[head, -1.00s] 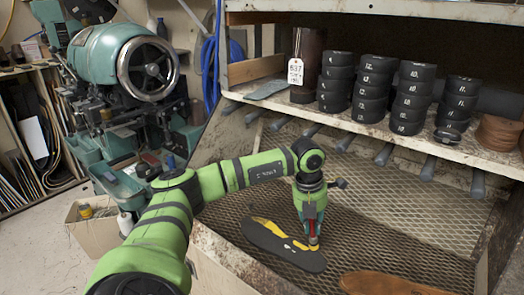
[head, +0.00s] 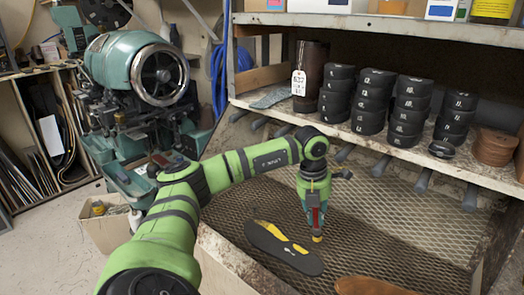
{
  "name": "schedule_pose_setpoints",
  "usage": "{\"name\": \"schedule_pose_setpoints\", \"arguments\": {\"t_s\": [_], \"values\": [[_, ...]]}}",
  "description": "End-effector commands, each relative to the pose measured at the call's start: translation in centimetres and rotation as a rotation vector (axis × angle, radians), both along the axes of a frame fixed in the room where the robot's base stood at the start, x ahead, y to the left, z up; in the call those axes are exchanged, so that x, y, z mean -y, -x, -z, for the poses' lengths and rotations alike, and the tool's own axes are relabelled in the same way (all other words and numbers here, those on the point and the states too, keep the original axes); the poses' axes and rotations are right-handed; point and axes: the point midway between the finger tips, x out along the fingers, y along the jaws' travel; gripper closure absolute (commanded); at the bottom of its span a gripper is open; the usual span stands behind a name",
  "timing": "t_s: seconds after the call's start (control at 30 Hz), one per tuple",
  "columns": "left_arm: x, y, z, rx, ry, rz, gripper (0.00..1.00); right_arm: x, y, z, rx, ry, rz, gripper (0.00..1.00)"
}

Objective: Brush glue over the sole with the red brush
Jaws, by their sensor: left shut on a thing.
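The dark sole (head: 303,264) lies flat on the metal mesh at the front of the bench. A yellow streak of glue (head: 272,231) runs over its left part, and a smaller yellow spot shows nearer its right end. My left gripper (head: 314,201) points down and is shut on the red brush (head: 316,217). The brush is upright, with its yellowish tip low beside the far right edge of the sole. I cannot tell whether the tip touches anything. My right gripper is out of view.
A brown sole (head: 368,287) lies on the mesh at the bottom edge. Stacks of black numbered rolls (head: 372,98) stand on the shelf behind, above several grey pegs. The mesh (head: 400,225) right of the brush is clear. A green machine (head: 140,70) stands at the left.

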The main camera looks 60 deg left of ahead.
Motion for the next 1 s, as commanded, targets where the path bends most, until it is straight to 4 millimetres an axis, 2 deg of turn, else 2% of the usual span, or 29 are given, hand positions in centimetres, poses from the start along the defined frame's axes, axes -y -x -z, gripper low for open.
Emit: {"name": "schedule_pose_setpoints", "arguments": {"t_s": [0.3, 0.67, 0.87, 1.0], "values": [[-0.7, 0.2, -2.1, 0.002, 0.001, -0.001, 1.00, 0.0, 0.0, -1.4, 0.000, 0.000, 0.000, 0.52], [-0.8, 0.3, -2.1, 0.001, 0.000, -0.001, 1.00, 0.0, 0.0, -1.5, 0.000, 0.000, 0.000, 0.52], [-0.6, 0.2, -2.9, -0.054, -0.069, -0.003, 1.00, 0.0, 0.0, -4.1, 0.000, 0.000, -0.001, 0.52], [-0.6, 0.2, -2.7, -0.120, -0.154, -0.011, 1.00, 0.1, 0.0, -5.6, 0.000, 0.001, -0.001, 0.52]]}}
